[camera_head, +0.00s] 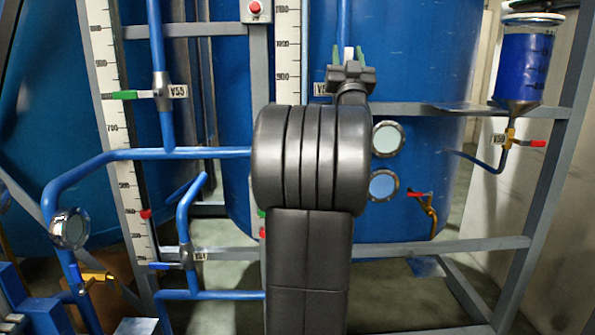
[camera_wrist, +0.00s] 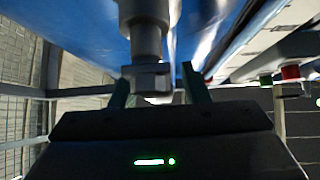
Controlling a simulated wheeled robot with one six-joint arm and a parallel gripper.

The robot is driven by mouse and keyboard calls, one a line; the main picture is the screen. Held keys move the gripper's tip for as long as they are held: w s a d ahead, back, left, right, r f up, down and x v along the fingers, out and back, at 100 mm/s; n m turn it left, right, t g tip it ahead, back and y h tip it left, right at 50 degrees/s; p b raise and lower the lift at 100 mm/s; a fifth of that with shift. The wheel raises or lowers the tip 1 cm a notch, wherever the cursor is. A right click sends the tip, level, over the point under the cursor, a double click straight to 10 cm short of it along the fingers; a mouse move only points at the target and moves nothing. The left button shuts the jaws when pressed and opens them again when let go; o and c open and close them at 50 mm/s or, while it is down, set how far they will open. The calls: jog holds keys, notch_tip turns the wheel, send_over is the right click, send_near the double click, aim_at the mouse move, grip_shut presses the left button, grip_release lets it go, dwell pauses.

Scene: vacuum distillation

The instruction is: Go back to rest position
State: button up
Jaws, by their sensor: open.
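My gripper (camera_head: 348,56) is raised in front of the blue tank, with its two green fingers pointing up and standing apart. In the wrist view my gripper (camera_wrist: 158,88) also shows its fingers spread. A grey metal fitting on a vertical pipe (camera_wrist: 146,50) shows between or just beyond the fingers; I cannot tell whether they touch it. My dark arm hides the middle of the head view and part of a valve label (camera_head: 321,89) beside the gripper.
The blue tank (camera_head: 420,60) stands behind a grey frame (camera_head: 440,247). Valve V55 (camera_head: 161,92) with a green handle and blue pipes (camera_head: 200,153) are at left. Two round sight glasses (camera_head: 388,139) are close to my arm.

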jog(key=v, duration=1.4)
jog(key=x, duration=1.4)
jog(key=shift+w+d+r+m+h+p, duration=0.15)
jog(key=shift+r+m+h+p, duration=0.1)
jog(key=shift+m+h+p, duration=0.25)
jog(key=shift+d+m+h+p, duration=0.3)
jog(key=shift+m+h+p, duration=0.3)
jog(key=shift+m+h, duration=0.35)
jog(key=shift+d+f+m+g+h, duration=0.2)
jog(key=shift+f+m+g+h, duration=0.1)
jog(key=shift+m+h, duration=0.35)
jog(key=shift+s, duration=0.2)
